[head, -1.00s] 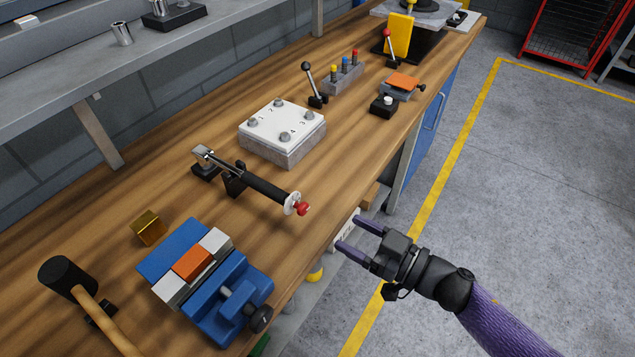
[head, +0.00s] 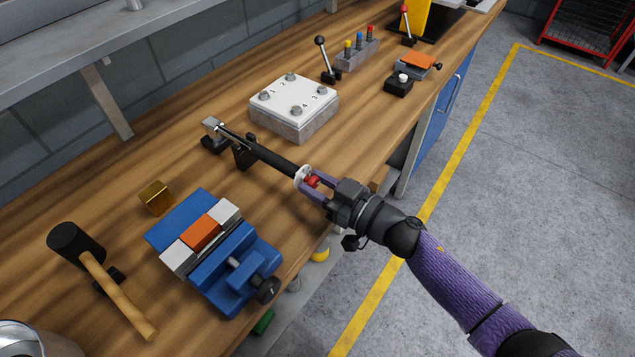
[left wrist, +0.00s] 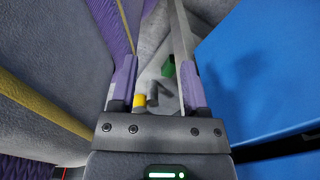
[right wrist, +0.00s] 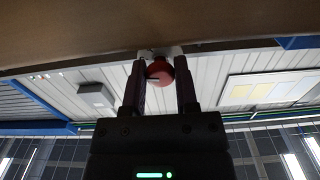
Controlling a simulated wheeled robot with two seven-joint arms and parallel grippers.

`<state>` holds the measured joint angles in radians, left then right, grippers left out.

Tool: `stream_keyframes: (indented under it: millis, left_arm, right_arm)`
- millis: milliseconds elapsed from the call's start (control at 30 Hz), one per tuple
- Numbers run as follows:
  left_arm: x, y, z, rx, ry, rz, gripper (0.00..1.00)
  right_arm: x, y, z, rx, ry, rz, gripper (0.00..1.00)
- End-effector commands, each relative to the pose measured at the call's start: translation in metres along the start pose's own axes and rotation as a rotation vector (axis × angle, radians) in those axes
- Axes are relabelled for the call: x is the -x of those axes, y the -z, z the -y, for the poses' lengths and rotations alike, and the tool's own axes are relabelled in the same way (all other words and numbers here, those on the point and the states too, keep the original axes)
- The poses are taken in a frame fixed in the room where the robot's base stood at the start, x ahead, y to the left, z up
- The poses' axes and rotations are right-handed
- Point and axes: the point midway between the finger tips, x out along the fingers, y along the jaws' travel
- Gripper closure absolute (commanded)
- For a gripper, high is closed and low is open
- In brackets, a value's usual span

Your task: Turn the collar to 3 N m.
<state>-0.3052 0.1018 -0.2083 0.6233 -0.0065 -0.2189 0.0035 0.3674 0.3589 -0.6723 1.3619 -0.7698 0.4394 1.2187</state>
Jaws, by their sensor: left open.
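The torque wrench (head: 268,157) lies across a black stand on the wooden bench, black handle towards me. A pale ring (head: 302,174) and a red collar knob (head: 312,181) are at its near end. My right gripper (head: 315,185) has a finger on each side of the red knob. The right wrist view shows the red knob (right wrist: 160,70) filling the gap between the fingers, which look shut on it. No scale marks on the ring are readable. My left gripper (left wrist: 160,85) is open and empty in its wrist view, and does not show in the head view.
A blue vise (head: 235,270) holding an orange block, a brass cube (head: 156,198) and a mallet (head: 100,275) are on the near bench. A white numbered plate (head: 294,100) with bolts is beyond the wrench. A blue panel (left wrist: 260,70) is close right of my left gripper.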

Motion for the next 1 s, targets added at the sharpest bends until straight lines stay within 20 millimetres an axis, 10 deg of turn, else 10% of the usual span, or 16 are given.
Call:
stream_keyframes:
  millis: [100, 1000]
  left_arm:
    - [0.0, 0.0006, -0.0001, 0.0, 0.0, -0.001, 0.41]
    - [0.0031, 0.0014, -0.0004, 0.001, 0.0, -0.002, 0.41]
  right_arm:
    - [0.0002, -0.0001, 0.0, 0.0, 0.0, 0.0, 1.0]
    - [0.0001, 0.0005, -0.0008, 0.438, 0.0, -0.001, 1.0]
